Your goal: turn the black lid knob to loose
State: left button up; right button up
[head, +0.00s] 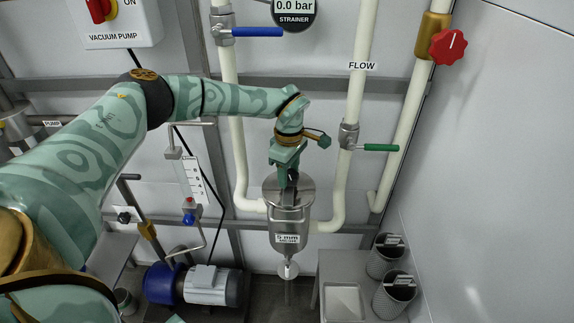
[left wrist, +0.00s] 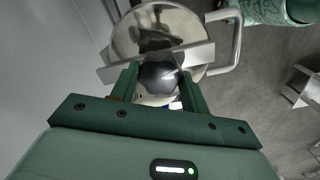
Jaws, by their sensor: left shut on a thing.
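The strainer is a steel pot (head: 290,224) with a "5 mm" label, and its round steel lid (head: 273,189) faces up. My left gripper (head: 289,183) reaches down onto the lid's middle from above. In the left wrist view the black lid knob (left wrist: 159,75) sits between the two green fingers of my left gripper (left wrist: 157,82), which are shut on it. A steel crossbar (left wrist: 196,56) lies across the lid by the knob. In the head view the gripper mostly hides the knob. My right gripper is not in view.
Pale pipes rise on both sides of the strainer, with a blue-handled valve (head: 257,32) and a green-handled valve (head: 380,148). A red knob (head: 448,46) is at upper right. Mesh baskets (head: 393,298) stand at lower right. A pump motor (head: 212,286) is at lower left.

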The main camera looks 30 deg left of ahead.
pick_arm(q)
jog(key=n+p, duration=0.3)
jog(key=shift+r+n, duration=0.25)
jog(key=shift+n, duration=0.15)
jog(key=n+p, duration=0.3)
jog(key=shift+n, duration=0.3)
jog(key=n+p, duration=0.2)
jog(key=n, duration=0.1)
jog(key=shift+n, duration=0.4)
jog(key=n+p, duration=0.2)
jog(key=n, duration=0.2)
jog(key=shift+p, duration=0.35)
jog(key=n+p, duration=0.2)
jog(key=n, duration=0.3)
jog(key=n+p, duration=0.1)
jog(key=n, duration=0.3)
jog(key=shift+w+f+n+p, duration=0.1)
jog(key=shift+n+p, duration=0.2)
jog(key=n+p, duration=0.1)
jog(key=n, duration=0.2)
jog(key=shift+n, duration=2.2)
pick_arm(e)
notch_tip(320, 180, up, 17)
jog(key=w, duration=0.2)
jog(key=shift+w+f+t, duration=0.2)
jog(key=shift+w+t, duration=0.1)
pick_arm(q)
jog(key=shift+n, duration=0.3)
